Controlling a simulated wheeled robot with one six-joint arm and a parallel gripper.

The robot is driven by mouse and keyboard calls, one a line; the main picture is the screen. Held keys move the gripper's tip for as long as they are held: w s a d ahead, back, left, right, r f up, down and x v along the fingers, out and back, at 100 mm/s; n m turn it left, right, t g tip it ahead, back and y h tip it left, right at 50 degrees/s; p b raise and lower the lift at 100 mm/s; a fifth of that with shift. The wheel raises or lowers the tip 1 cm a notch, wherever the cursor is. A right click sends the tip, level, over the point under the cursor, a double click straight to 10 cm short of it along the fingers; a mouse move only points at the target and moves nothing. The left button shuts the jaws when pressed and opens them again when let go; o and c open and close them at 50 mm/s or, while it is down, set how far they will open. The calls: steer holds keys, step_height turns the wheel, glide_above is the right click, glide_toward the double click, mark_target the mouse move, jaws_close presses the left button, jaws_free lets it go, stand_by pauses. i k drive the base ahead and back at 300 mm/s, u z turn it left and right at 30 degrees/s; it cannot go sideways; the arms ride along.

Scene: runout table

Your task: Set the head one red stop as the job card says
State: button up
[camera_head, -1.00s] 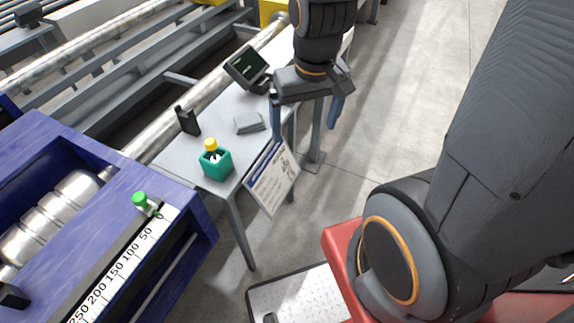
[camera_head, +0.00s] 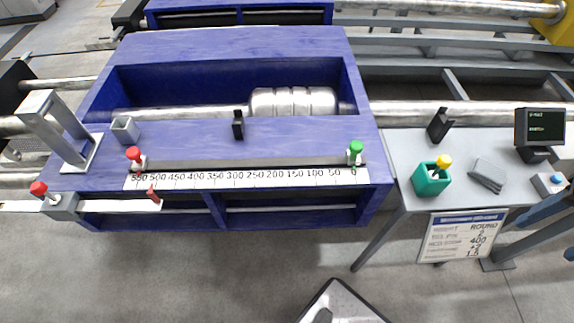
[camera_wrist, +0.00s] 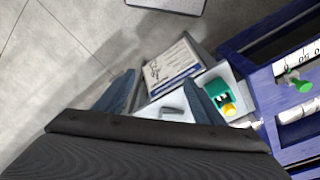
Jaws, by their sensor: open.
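A red-knobbed stop (camera_head: 135,158) sits at the left end of the scale (camera_head: 245,179), near 550. A second red knob (camera_head: 40,189) is on a grey block farther left; I cannot tell which is head one. A green-knobbed stop (camera_head: 355,151) sits near 0; its green knob (camera_wrist: 298,80) also shows in the wrist view. The job card (camera_head: 462,237) hangs on the side table's front edge, reading ROUND, 2, 400, +2, 1.5; its left labels are blurred. My gripper (camera_wrist: 160,78) is open and empty, its fingers on either side of the card in the wrist view.
The blue bench (camera_head: 230,45) holds a silver roller. Floor in front is mostly clear.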

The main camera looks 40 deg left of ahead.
mark_target(140, 163)
steer(key=u, duration=2.45)
